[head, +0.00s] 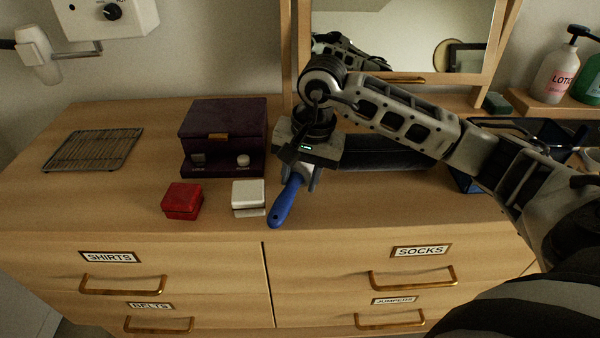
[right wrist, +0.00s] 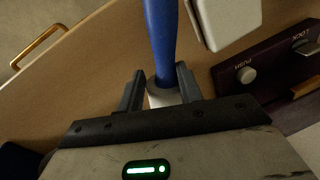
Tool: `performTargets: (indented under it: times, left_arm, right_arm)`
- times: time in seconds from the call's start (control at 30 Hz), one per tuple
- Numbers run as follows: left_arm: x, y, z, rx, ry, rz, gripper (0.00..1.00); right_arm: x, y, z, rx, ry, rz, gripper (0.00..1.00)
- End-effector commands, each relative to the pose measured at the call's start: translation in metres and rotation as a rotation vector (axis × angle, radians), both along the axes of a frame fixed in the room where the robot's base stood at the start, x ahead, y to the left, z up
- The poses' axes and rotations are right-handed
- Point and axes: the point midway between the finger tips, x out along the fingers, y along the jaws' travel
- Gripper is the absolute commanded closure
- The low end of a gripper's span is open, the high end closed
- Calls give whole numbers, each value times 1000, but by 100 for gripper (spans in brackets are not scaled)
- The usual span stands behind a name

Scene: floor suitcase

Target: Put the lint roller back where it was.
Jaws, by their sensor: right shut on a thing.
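The lint roller shows as a blue handle (head: 286,200) in the head view, slanting down to the left near the front edge of the dresser top. My right gripper (head: 302,178) is shut on it near the roller end. In the right wrist view the blue handle (right wrist: 161,45) runs up between the two grey fingers (right wrist: 160,92), with a pale collar at its base. The rest of the roller is hidden by the gripper. I cannot tell whether the roller touches the dresser top. My left gripper is not in view.
A purple box (head: 223,135) stands left of my right gripper, with a white box (head: 248,195) and a red box (head: 182,200) before it. A wire rack (head: 93,150) lies far left. A mirror (head: 400,40) stands behind; a dark blue tray (head: 465,180) is partly behind my arm.

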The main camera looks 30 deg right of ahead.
Motion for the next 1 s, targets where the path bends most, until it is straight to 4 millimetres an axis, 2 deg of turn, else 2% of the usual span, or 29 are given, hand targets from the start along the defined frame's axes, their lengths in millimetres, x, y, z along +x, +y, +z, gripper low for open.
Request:
performTargets:
  times: [0.43,0.47,0.5,0.53,0.83,0.9,1.0]
  left_arm:
    - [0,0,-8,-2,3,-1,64]
    - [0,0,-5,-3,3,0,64]
    - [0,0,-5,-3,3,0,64]
    - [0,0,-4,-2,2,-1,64]
    - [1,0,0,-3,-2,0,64]
    - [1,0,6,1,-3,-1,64]
    - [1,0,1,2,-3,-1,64]
  right_arm:
    - [0,0,-9,1,-4,0,93]
    - [0,0,-7,1,-3,0,56]
    - [0,0,-6,1,-2,0,45]
    - [0,0,-6,1,-2,0,42]
    - [0,1,-4,1,-1,0,42]
    - [0,0,1,2,-1,-1,42]
    - [-1,-1,13,2,-6,-1,42]
